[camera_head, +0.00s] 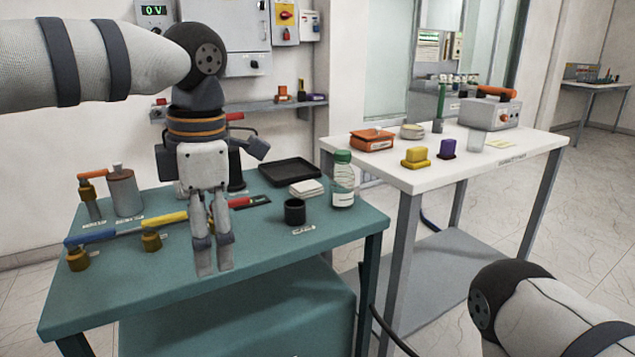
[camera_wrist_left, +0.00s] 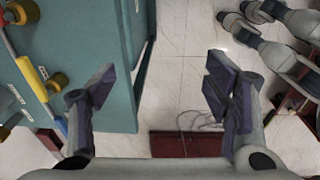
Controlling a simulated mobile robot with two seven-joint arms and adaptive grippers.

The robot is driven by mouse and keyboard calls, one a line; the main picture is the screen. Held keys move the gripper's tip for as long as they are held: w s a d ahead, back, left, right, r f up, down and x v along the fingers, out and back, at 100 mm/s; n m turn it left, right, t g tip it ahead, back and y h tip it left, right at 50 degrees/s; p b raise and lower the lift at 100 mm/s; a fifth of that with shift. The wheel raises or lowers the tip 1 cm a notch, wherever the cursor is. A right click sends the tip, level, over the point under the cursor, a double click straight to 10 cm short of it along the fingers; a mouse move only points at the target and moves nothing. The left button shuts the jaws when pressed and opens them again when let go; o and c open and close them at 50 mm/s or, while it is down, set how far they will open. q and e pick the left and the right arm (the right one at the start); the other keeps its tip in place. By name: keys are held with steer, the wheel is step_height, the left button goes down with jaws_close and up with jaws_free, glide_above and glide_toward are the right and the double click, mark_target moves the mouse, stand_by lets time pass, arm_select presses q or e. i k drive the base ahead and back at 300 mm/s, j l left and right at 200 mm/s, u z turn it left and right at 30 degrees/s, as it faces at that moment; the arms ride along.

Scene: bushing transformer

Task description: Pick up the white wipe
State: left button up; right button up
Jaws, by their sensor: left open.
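The white wipe (camera_head: 306,188) is a small folded white stack lying on the green table (camera_head: 330,235), between the black tray and the clear bottle. My left gripper (camera_head: 214,272) points downward over the front part of the green table, to the left of and nearer than the wipe. Its fingers are apart and nothing is between them. In the left wrist view the open fingers (camera_wrist_left: 160,95) show with floor between them, and the wipe is not in that view. My right arm shows at the lower right of the head view, but its gripper is out of frame.
A green-capped bottle (camera_head: 343,180) and a black cup (camera_head: 295,212) stand close to the wipe. A black tray (camera_head: 290,172) lies behind it. Brass fittings, a metal canister (camera_head: 125,193) and a yellow-blue bar (camera_head: 165,219) occupy the left. A white table (camera_head: 530,147) stands at right.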

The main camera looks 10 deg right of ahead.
mark_target(311, 188)
steer(key=i+l, duration=0.3)
steer(key=i, duration=0.15)
steer(key=i+l, duration=0.25)
steer(key=i, duration=0.15)
steer(key=i+l, duration=0.3)
steer(key=i, duration=0.15)
